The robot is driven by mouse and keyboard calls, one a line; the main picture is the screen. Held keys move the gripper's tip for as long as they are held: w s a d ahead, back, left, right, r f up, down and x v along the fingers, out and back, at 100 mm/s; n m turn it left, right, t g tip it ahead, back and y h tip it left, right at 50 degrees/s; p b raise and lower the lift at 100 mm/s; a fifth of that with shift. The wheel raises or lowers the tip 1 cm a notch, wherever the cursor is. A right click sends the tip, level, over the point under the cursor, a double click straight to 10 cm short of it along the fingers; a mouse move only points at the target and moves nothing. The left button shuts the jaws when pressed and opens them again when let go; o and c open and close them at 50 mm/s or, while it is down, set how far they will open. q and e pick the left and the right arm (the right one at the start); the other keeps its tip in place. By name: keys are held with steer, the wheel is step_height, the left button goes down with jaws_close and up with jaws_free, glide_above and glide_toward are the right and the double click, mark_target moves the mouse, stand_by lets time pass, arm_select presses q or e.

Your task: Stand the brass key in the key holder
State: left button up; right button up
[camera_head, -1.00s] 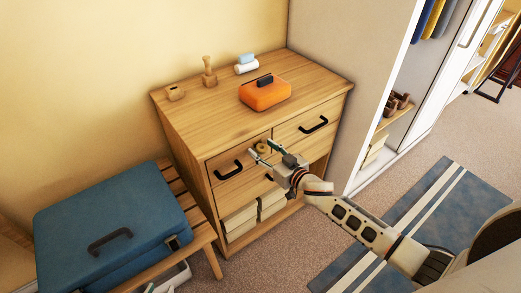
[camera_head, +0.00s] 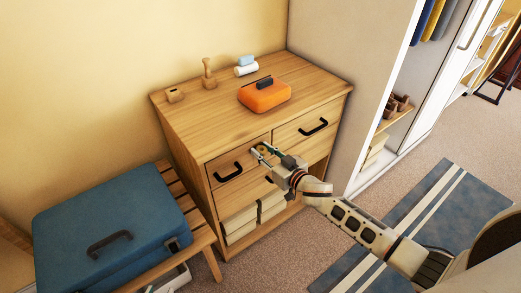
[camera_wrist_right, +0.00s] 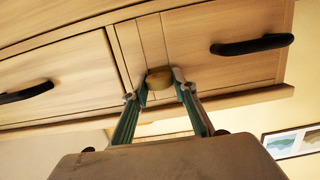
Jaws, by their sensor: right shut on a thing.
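The brass key (camera_head: 262,149) shows as a small round brass piece at the front of the dresser, between the two top drawers. My right gripper (camera_head: 263,152) is shut on it. In the right wrist view the rounded end of the key (camera_wrist_right: 159,78) sits between the fingertips (camera_wrist_right: 160,90), against the wooden front; I cannot tell whether it is still set in the dresser. A small wooden block with a dark opening (camera_head: 175,94), which looks like the key holder, stands at the dresser top's left corner. My left gripper (camera_head: 150,288) barely shows at the bottom edge.
The dresser top (camera_head: 215,115) also holds a wooden peg-like piece (camera_head: 209,73), rolled cloths (camera_head: 246,67) and an orange case (camera_head: 265,96). Black drawer handles (camera_head: 228,172) stick out near my right gripper. A blue suitcase (camera_head: 110,225) lies on a slatted bench at left.

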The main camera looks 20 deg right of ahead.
steer(key=shift+s, duration=0.1)
